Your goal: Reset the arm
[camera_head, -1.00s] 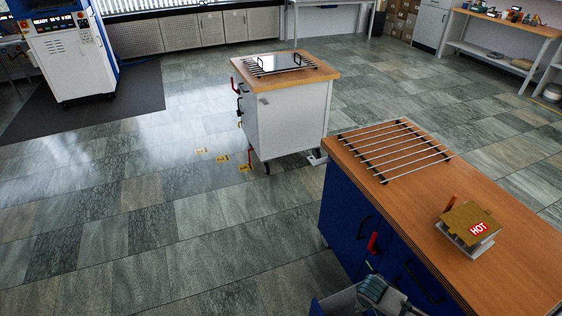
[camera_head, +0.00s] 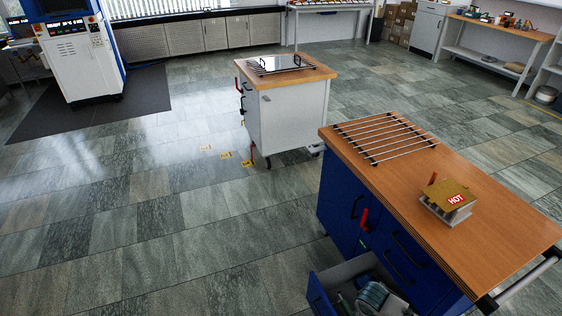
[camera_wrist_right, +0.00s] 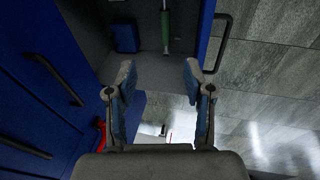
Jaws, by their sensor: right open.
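My right gripper (camera_wrist_right: 160,85) is open and empty in the right wrist view, its two blue-padded fingers wide apart. It is beside an open drawer (camera_wrist_right: 105,45) of the blue cabinet (camera_wrist_right: 35,75). A blue item (camera_wrist_right: 125,36) and a green-handled tool (camera_wrist_right: 165,28) lie in the drawer. The drawer (camera_head: 335,275) also shows at the bottom of the head view. A grey-teal shape (camera_head: 372,297) is there; I cannot tell whether it is my gripper or a thing in the drawer. My left gripper is not in view.
The cabinet's wooden top (camera_head: 400,185) bears a rod rack (camera_head: 380,137) and a block marked HOT (camera_head: 447,200). A white cart (camera_head: 290,115) with a metal plate (camera_head: 278,63) stands farther back. A white machine (camera_head: 80,55) is at the far left.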

